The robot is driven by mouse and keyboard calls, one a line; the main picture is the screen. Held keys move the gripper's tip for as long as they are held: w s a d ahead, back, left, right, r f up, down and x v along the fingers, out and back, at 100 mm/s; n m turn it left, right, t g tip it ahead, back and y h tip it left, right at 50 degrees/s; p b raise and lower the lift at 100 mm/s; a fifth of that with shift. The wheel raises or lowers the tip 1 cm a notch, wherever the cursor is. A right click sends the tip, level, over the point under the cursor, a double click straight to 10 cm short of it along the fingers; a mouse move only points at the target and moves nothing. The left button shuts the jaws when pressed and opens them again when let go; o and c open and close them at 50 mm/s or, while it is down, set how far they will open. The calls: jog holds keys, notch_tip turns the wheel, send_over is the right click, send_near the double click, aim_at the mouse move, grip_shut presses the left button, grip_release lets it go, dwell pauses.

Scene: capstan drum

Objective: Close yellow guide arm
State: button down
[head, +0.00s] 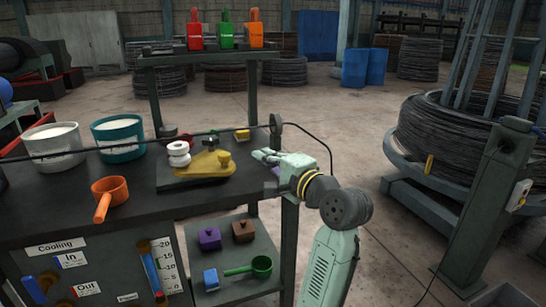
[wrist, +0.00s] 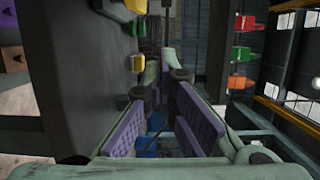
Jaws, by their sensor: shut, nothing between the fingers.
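The yellow guide arm (head: 203,165) lies over a dark plate on the dark bench, beside stacked white rollers (head: 179,154). A raised yellow knob (head: 225,158) stands at its right end. My gripper (head: 260,156) is shut and empty, at the bench's right edge, to the right of the knob and apart from it. In the wrist view, my gripper's fingertips (wrist: 167,66) point forward with purple pads behind them. A yellow part (wrist: 136,6), likely the guide arm's end, shows at the top edge; most of the arm is out of that view.
A small yellow block (head: 242,134) sits behind the guide arm. A dark rod (head: 100,147) crosses above the bench to a ring (head: 275,128). Two buckets (head: 117,130) and an orange ladle (head: 108,195) stand left.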

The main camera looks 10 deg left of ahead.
jog(key=x, duration=0.2)
jog(key=p+x, duration=0.1)
jog(key=x, duration=0.2)
jog(key=shift+s+a+r, duration=0.15)
jog(key=shift+s+a, duration=0.05)
jog(key=shift+s, duration=0.05)
jog(key=shift+s+a+p, duration=0.15)
jog(key=shift+s+p, duration=0.1)
jog(key=shift+s, duration=0.35)
jog(key=shift+s+a+p, duration=0.15)
jog(key=shift+s+p, duration=0.05)
jog(key=shift+s, duration=0.4)
jog(key=shift+s+a, duration=0.2)
jog(key=shift+s, duration=0.3)
jog(key=shift+s+a+p, duration=0.1)
jog(key=shift+p, duration=0.2)
